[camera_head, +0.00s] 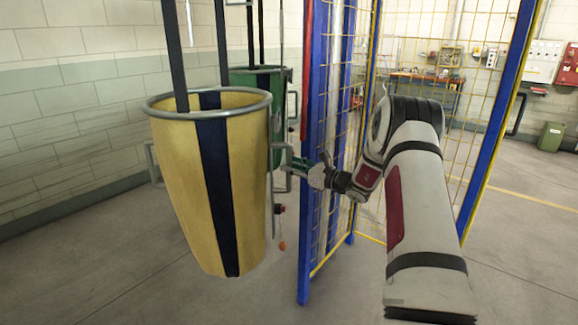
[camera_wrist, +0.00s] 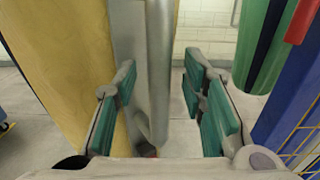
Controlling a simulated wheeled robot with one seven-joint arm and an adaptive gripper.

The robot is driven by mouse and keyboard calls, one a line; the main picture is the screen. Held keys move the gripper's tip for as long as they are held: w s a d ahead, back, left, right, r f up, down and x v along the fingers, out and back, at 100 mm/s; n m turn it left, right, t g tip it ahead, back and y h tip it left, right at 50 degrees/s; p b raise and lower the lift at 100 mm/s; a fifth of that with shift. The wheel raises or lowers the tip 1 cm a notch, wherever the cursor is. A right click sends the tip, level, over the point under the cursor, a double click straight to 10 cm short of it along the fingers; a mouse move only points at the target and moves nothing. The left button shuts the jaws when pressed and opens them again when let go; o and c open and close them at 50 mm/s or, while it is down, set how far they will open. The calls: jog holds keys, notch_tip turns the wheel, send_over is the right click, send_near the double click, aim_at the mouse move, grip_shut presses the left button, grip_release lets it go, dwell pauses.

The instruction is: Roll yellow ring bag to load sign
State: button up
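The yellow ring bag (camera_head: 175,180) hangs upright from dark straps, with a grey metal ring (camera_head: 160,113) around its top and a dark stripe down its front. Grey handles stick out from its sides. My gripper (camera_head: 292,164) is at the bag's right side, by the right handle. In the wrist view my gripper (camera_wrist: 165,105) has its green-padded fingers apart. A grey metal bar (camera_wrist: 158,60) shows between them, nearer the left finger, with the yellow fabric (camera_wrist: 60,60) to the left. Contact with the bar cannot be told. I cannot make out a load sign.
A green bag (camera_head: 240,130) hangs behind the yellow one, near the wall. A blue-framed mesh fence (camera_head: 318,100) stands close behind my gripper and to its right. A workbench (camera_head: 425,82) is beyond the fence. The floor at the lower left is clear.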

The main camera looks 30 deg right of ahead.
jog(key=shift+x, duration=0.8)
jog(key=shift+c, duration=0.3)
grip_shut()
